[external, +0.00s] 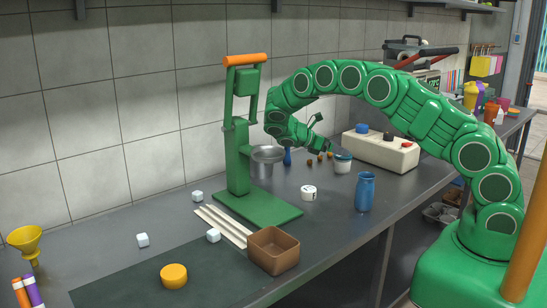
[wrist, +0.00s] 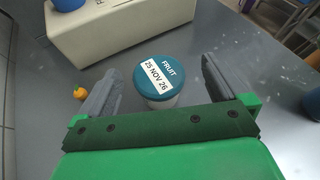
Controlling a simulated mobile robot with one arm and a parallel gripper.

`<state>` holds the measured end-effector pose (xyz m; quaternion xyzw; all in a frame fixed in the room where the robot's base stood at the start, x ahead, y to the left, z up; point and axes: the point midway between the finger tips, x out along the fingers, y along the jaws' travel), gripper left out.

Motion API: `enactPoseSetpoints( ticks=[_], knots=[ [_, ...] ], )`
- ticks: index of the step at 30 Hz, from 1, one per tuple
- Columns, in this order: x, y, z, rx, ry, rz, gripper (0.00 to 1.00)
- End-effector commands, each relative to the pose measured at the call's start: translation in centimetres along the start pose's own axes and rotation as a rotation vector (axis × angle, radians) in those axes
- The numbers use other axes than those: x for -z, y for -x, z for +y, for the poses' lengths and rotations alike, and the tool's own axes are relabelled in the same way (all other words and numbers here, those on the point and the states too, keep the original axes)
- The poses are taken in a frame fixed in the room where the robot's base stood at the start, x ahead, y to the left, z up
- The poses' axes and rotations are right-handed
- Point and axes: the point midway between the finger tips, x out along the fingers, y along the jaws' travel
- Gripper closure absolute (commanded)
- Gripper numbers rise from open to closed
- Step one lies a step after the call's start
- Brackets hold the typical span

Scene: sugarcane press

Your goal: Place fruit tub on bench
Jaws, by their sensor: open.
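The fruit tub (wrist: 163,78) is a small white tub with a teal lid and a white label reading "FRUIT 25 NOV 26". In the external view the tub (external: 342,164) stands upright on the dark grey bench (external: 330,226), in front of the cream box. My gripper (wrist: 160,70) is open, with one grey finger to the left of the lid and one to the right, gaps showing on both sides. In the external view my gripper (external: 321,136) is just left of and above the tub. The tub's lower part is partly hidden in the wrist view.
A cream box (external: 380,152) with coloured knobs is behind the tub. The green press (external: 242,150) and a metal cup (external: 264,163) are left.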

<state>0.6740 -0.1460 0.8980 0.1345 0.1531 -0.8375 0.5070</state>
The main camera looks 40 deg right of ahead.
Motion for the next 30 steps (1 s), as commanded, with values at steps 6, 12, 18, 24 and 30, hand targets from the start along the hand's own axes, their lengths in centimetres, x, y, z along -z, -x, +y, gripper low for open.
enactPoseSetpoints(
  ticks=[6,12,18,24,30],
  knots=[
    [-2.2,0.9,-0.2,-0.002,-0.002,0.002,0.0],
    [-3.1,1.3,-0.6,-0.002,-0.004,0.01,0.0],
    [-4.5,1.7,-2.3,0.004,-0.031,0.07,0.0],
    [-6.4,2.3,-5.1,0.013,-0.081,0.168,0.0],
    [-8.3,2.7,-8.2,0.033,-0.135,0.257,0.0]
  ],
)
